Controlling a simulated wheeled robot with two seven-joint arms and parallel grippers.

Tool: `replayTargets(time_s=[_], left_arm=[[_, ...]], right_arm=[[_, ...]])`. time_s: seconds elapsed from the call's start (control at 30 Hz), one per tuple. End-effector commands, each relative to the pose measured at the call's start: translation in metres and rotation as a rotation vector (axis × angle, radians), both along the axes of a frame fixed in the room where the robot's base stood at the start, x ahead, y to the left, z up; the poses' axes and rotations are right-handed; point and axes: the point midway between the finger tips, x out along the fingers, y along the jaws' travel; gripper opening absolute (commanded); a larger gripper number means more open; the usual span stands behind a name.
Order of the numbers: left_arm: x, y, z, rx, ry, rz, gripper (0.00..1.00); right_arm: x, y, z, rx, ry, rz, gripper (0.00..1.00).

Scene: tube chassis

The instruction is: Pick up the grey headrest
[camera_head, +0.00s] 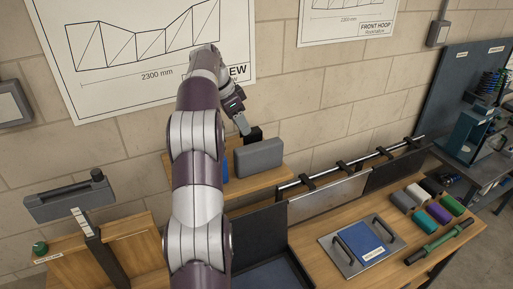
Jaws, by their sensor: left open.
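The grey headrest (258,158) is a rounded grey block on a raised wooden shelf (262,183) against the wall, near the middle of the head view. My left arm comes up in front of the shelf and bends over toward it. My left gripper (248,131) points down just above and behind the headrest's upper left edge. It is open; its fingertips are small and partly hidden, and I cannot tell whether they touch the headrest. My right gripper is out of view.
A blue object (225,168) is mostly hidden behind my left arm. A dark bin (262,232) stands below the shelf. On the bench to the right are a handled panel (340,255), several coloured rolls (438,212) and a green bar (440,241). A grey clamp-like tool (68,203) stands at left.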

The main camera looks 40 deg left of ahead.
Motion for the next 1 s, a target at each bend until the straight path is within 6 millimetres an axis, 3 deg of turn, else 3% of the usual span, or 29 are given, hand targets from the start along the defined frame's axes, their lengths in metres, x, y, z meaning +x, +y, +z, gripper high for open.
replayTargets(time_s=[0.1, 0.27, 0.47, 0.53, 0.8, 0.83, 0.97, 1.0], left_arm=[[0.01, -0.007, -0.026, -0.003, 0.003, -0.004, 0.51], [0.018, -0.01, -0.045, -0.002, 0.0, -0.005, 0.51], [0.036, -0.019, -0.068, -0.004, 0.001, -0.006, 0.51], [0.04, -0.021, -0.082, -0.004, 0.0, -0.006, 0.51], [0.043, -0.022, -0.094, 0.0, -0.004, -0.005, 0.51], [0.043, -0.022, -0.094, 0.0, -0.004, -0.005, 0.48], [0.043, -0.022, -0.094, 0.0, -0.004, -0.005, 0.06], [0.043, -0.022, -0.094, 0.0, -0.004, -0.005, 0.0]], right_arm=[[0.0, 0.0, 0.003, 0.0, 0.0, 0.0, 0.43], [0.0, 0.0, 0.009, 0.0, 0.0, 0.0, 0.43], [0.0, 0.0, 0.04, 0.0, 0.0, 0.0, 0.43], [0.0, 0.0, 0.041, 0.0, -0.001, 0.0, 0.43], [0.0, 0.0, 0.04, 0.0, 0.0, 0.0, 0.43], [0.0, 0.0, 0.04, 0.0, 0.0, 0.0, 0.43], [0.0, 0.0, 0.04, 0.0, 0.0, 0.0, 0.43], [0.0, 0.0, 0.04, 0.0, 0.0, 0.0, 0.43]])
